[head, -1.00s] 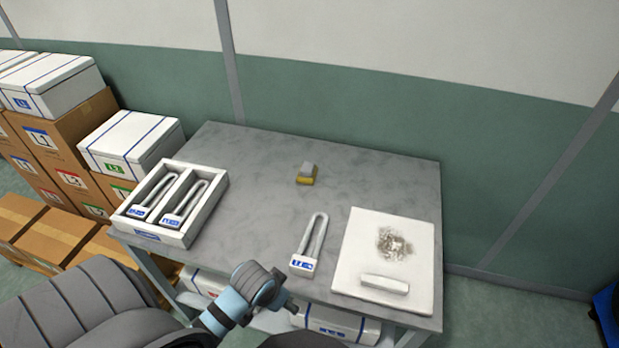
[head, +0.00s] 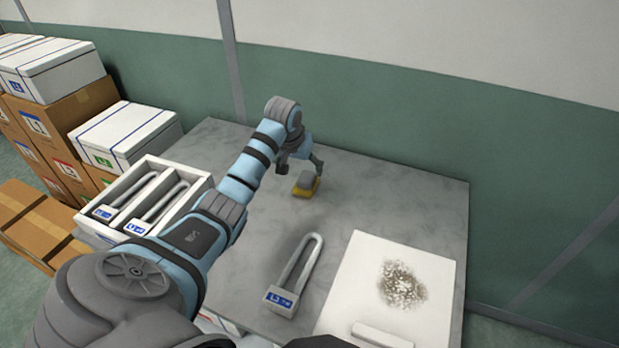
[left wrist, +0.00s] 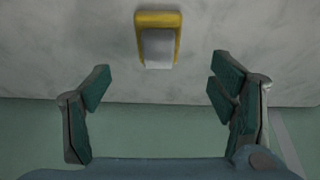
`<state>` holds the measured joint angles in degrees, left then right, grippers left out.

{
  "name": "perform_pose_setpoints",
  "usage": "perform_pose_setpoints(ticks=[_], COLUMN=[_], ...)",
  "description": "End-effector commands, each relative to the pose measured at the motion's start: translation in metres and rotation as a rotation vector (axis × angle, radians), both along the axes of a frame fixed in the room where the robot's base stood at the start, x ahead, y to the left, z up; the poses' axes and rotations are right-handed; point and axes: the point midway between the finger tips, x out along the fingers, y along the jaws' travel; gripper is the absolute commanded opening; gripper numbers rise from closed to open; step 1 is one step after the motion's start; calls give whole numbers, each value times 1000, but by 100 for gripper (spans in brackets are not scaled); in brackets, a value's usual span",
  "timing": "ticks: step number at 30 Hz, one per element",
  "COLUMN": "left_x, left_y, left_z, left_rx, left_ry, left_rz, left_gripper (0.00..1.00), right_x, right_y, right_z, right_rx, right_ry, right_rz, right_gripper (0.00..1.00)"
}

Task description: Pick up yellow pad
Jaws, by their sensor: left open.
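The yellow pad (head: 305,189) lies on the grey table (head: 400,190) near its back edge, with a grey block-like part (head: 308,180) on top. In the left wrist view, the yellow pad (left wrist: 158,20) shows at the top middle, with the grey part (left wrist: 158,48) on it. My right gripper is not in view.
A white tray (head: 203,190) with two U-shaped lock-like pieces stands at the table's left. Another such piece (head: 290,275) lies at the front middle. A white board (head: 350,270) with a dark smudge and a white bar (head: 382,336) is at the right. Boxes (head: 125,135) are stacked at far left.

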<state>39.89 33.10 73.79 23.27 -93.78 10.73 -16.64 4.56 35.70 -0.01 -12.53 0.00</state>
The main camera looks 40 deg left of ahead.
Motion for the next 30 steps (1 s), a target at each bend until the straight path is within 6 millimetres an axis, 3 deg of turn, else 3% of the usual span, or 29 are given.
perform_pose_setpoints(ticks=[3,6,15,23,30], left_x=[13,18,39,41,40], left_y=[1,4,15,17,17], left_z=[-31,-44,-88,-90,-90], left_rx=[-3,-1,-2,2,1], left_ry=[2,2,2,1,0], left_rz=[-4,-4,0,-1,-1], left_gripper=[78,78,78,78,39], right_x=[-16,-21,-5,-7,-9], right_y=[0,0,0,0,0], right_z=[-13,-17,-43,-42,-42], right_rx=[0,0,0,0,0], right_ry=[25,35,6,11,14], right_rz=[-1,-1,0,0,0], right_gripper=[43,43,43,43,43])
